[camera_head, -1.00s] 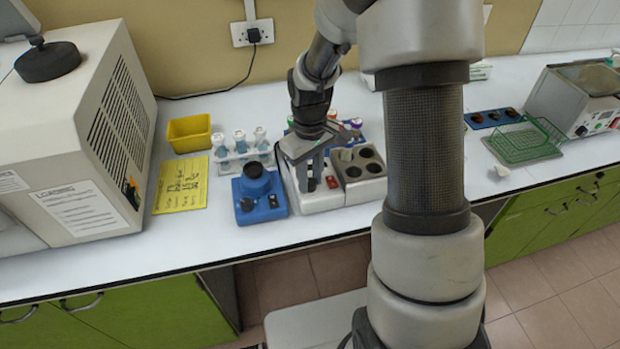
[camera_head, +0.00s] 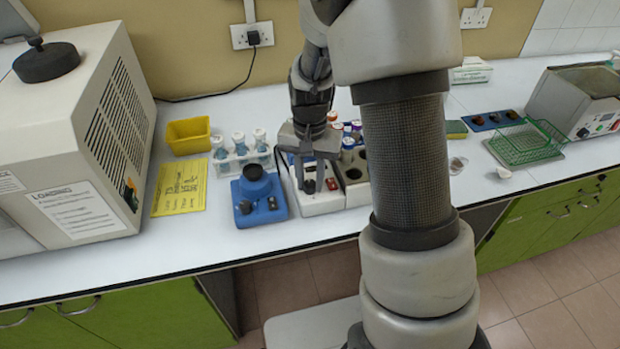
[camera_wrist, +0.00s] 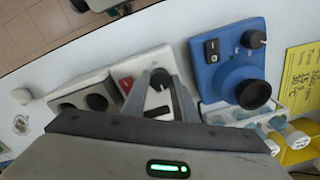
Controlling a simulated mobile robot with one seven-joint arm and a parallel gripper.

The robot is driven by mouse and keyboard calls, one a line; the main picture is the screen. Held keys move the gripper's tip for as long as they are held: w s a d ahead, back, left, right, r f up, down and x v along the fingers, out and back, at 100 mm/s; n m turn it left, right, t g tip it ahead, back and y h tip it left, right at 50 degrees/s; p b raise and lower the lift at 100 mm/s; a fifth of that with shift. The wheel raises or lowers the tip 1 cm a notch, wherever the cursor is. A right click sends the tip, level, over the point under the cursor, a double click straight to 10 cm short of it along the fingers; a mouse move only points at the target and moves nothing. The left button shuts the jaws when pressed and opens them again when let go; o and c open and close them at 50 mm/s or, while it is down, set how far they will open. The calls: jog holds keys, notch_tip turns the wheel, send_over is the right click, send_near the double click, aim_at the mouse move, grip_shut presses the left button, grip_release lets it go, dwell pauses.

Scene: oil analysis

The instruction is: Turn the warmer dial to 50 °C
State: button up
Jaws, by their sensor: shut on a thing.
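The warmer (camera_head: 319,204) is a cream block on the bench with dark round wells on its right part. Its front panel and red switch (camera_wrist: 126,85) show in the wrist view. My gripper (camera_head: 309,184) points down over the warmer's left part and is shut on the dark dial (camera_wrist: 160,77). In the wrist view the two fingertips (camera_wrist: 160,83) lie on either side of the dial. The fingers hide much of the dial, and I cannot read its setting or scale.
A blue device (camera_head: 260,195) with a black round top stands close to the left of the warmer. A rack of flasks (camera_head: 240,158) and coloured-cap tubes (camera_head: 350,140) stand behind. A yellow tray (camera_head: 188,136) and large grey machine (camera_head: 75,130) are at left.

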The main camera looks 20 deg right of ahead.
aim_at(310, 183)
jog(key=m+p, duration=0.1)
jog(key=m, duration=0.4)
dwell(0.6)
jog(key=o, duration=1)
jog(key=shift+o, duration=0.2)
notch_tip(310, 183, up, 18)
jog(key=p, duration=0.1)
jog(key=shift+f, duration=0.25)
